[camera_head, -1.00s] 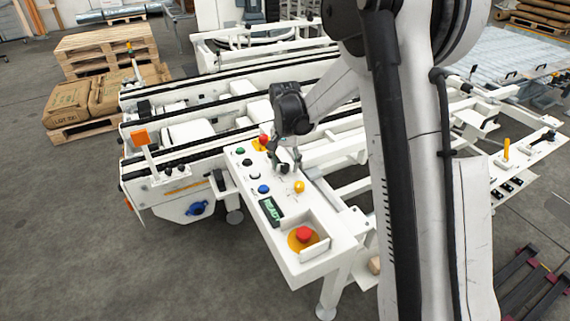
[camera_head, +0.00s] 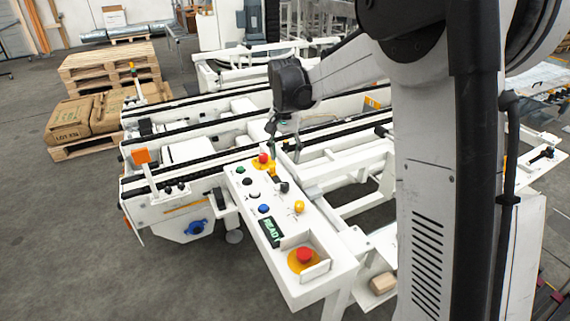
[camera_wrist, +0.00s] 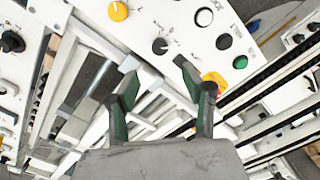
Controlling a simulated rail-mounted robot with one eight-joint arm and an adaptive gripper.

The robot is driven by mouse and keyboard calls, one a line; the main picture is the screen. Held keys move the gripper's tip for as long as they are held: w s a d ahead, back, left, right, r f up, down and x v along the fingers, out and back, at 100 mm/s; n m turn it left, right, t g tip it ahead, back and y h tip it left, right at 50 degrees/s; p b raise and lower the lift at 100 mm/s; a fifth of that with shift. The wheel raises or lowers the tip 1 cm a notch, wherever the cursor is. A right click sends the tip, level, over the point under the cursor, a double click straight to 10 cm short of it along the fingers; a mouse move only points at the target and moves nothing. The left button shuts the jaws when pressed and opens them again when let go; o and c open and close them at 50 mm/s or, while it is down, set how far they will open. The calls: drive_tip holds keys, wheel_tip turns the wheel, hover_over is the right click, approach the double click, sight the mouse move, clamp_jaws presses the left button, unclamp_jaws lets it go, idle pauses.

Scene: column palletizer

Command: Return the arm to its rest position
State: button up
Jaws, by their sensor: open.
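My gripper (camera_head: 284,150) hangs from my arm above the far end of the white control console in the head view. Its dark green fingers are apart with nothing between them, as the wrist view (camera_wrist: 155,78) also shows. It is clear of the console's knobs and buttons.
White conveyor frames with black rails (camera_head: 200,150) lie behind and left of the console. Brown sacks (camera_head: 72,119) lie on a pallet at left, with stacked empty pallets (camera_head: 110,65) behind. The floor at lower left is clear.

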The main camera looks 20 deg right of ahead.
drive_tip(key=shift+r, duration=0.3)
drive_tip(key=s+r+n+t, duration=0.1)
drive_tip(key=s+r+t, duration=0.1)
drive_tip(key=s+r, duration=0.45)
drive_tip(key=s+r+n+t, duration=0.1)
drive_tip(key=s+r, duration=0.2)
drive_tip(key=s, duration=0.6)
drive_tip(key=s+f+n+t, duration=0.2)
drive_tip(key=s+n+t, duration=0.1)
drive_tip(key=s, duration=1.3)
drive_tip(key=shift+s+f+n+t+p, duration=0.15)
drive_tip(key=shift+s+n+t+p, duration=0.15)
drive_tip(key=shift+t, duration=0.3)
drive_tip(key=shift+c, duration=0.2)
